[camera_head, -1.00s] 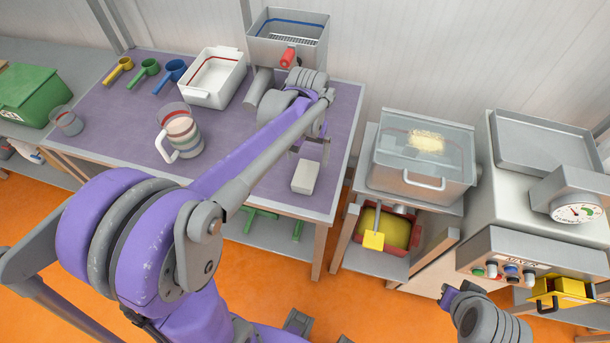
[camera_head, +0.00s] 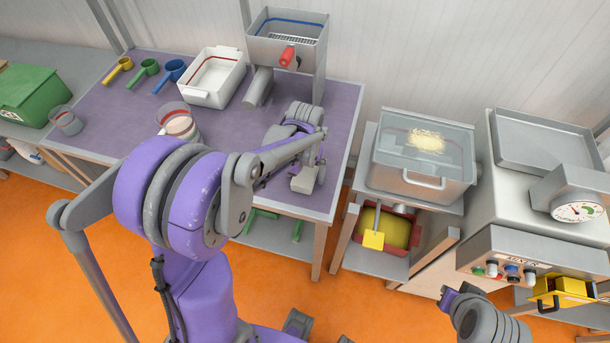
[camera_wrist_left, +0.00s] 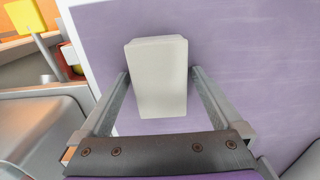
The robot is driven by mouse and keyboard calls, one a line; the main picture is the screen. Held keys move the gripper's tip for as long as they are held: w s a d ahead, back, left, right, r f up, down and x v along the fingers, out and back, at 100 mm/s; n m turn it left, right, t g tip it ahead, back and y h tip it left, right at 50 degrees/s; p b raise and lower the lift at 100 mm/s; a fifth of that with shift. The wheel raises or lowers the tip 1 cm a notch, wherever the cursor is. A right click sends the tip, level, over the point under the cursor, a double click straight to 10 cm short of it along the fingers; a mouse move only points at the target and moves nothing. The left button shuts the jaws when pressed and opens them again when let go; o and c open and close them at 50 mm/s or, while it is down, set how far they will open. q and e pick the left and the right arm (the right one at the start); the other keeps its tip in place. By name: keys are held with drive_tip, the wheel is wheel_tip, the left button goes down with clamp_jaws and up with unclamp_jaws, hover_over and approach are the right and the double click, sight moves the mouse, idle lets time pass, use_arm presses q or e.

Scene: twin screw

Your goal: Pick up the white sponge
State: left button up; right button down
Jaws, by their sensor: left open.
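The white sponge (camera_head: 303,184) is a pale block lying near the right front edge of the purple-topped table. In the left wrist view the sponge (camera_wrist_left: 158,80) sits between the two fingers of my left gripper (camera_wrist_left: 158,74), with a narrow gap on each side. My left gripper (camera_head: 307,176) is open around the sponge, and the arm partly hides it in the head view. Part of my right arm's end (camera_head: 455,298) shows at the lower right; its fingers cannot be made out.
The purple table (camera_head: 225,130) also holds a white tray (camera_head: 214,92), a clear jug (camera_head: 180,125) partly behind my arm, and colored scoops (camera_head: 146,75). A metal basin (camera_head: 420,175) stands to the right across a gap. The tabletop around the sponge is clear.

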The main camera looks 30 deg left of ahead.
sight(305, 173)
use_arm(q)
drive_tip(key=c, duration=1.2)
drive_tip(key=shift+r, duration=0.1)
drive_tip(key=shift+c, duration=0.2)
wheel_tip(305, 173, up, 10)
drive_tip(key=shift+f+p, duration=0.1)
drive_tip(key=shift+p, duration=0.25)
drive_tip(key=o, duration=0.7)
drive_tip(key=c, duration=0.6)
